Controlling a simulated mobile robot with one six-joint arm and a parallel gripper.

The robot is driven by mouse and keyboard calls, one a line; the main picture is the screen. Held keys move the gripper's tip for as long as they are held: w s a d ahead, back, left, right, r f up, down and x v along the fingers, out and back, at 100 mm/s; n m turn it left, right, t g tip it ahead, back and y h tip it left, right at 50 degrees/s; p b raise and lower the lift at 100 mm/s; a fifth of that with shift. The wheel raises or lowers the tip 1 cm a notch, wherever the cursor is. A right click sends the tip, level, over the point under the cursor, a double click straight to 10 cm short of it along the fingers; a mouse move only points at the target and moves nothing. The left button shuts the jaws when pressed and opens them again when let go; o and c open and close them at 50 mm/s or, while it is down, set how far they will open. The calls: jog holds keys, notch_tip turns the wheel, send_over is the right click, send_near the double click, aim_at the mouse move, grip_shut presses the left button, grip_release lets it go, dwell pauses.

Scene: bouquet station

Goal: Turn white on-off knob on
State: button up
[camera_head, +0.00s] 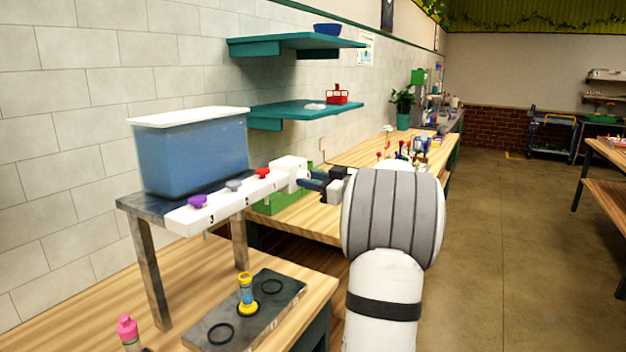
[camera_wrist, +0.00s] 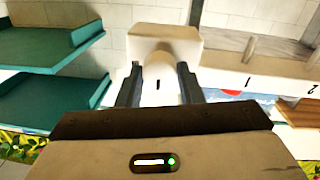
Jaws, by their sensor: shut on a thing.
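The white on-off knob (camera_wrist: 160,72) sticks out from a white box in the wrist view, with a short dark mark on its face. My gripper (camera_wrist: 160,84) has one finger on each side of the knob and is shut on it. In the head view my gripper (camera_head: 312,181) reaches the white box (camera_head: 290,168) at the right end of the white panel. The knob itself is mostly hidden by the fingers there.
The numbered white panel (camera_head: 222,208) carries purple (camera_head: 197,201), grey (camera_head: 234,186) and red (camera_head: 262,173) knobs below a blue water tank (camera_head: 195,155). A yellow-and-blue vial (camera_head: 246,291) stands on a dark plate (camera_head: 220,322). Teal shelves (camera_head: 300,42) hang on the wall behind.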

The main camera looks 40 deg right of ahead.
jog(key=shift+m+b, duration=0.4)
jog(key=shift+b, duration=0.15)
jog(key=m+b, duration=0.5)
jog(key=m, duration=0.2)
jog(key=shift+d+r+g+b, duration=0.1)
jog(key=shift+r+g+b, duration=0.05)
jog(key=shift+g+b, duration=0.2)
jog(key=m, duration=0.5)
jog(key=shift+r, duration=0.15)
jog(key=shift+d+m+g+y+p, duration=0.1)
jog(key=shift+m+g+y+p, duration=0.25)
jog(key=shift+m+p, duration=1.3)
jog(key=shift+m+b, duration=0.55)
jog(key=shift+m, duration=0.2)
jog(key=o, duration=1)
jog(key=shift+c, duration=0.2)
jog(key=shift+w, duration=0.1)
